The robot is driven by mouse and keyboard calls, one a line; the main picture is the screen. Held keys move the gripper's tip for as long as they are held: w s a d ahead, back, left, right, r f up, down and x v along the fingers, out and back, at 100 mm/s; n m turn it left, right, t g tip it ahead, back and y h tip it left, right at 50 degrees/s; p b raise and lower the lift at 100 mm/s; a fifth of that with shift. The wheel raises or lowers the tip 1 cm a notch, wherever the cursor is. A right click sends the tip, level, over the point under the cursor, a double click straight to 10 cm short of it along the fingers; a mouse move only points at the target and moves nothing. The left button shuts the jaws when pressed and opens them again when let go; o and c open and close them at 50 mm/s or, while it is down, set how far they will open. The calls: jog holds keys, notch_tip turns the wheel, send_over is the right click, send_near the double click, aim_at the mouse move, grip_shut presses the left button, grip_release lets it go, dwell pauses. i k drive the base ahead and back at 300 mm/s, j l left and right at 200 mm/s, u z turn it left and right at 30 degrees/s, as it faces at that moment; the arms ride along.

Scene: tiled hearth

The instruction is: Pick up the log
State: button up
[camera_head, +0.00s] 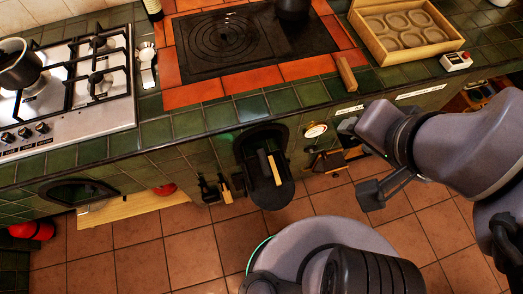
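A short brown wooden piece, which looks like the log (346,74), lies on the tiled counter at the right edge of the stove's orange tile border. Pale wooden pieces (268,166) also show in the dark opening at the counter's front; I cannot tell whether they are logs. My gripper (359,161) is at the right, in front of the counter's front edge and below the brown piece in the picture. Its two fingers are spread wide apart with nothing seen between them. It is apart from the brown piece.
A gas hob (75,75) is at left. Green counter tiles nearby are clear.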

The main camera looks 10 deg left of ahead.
aim_at(346, 75)
jog(key=i+l+u, duration=0.2)
jog(key=i+l, duration=0.2)
jog(key=l, duration=0.2)
jog(key=i+l, duration=0.15)
jog(key=l, duration=0.15)
jog(key=i+l+u, duration=0.15)
jog(key=l, duration=0.2)
jog(key=i+l+u, duration=0.1)
jog(key=l, duration=0.25)
jog(key=i+l+u, duration=0.1)
jog(key=i+l, duration=0.2)
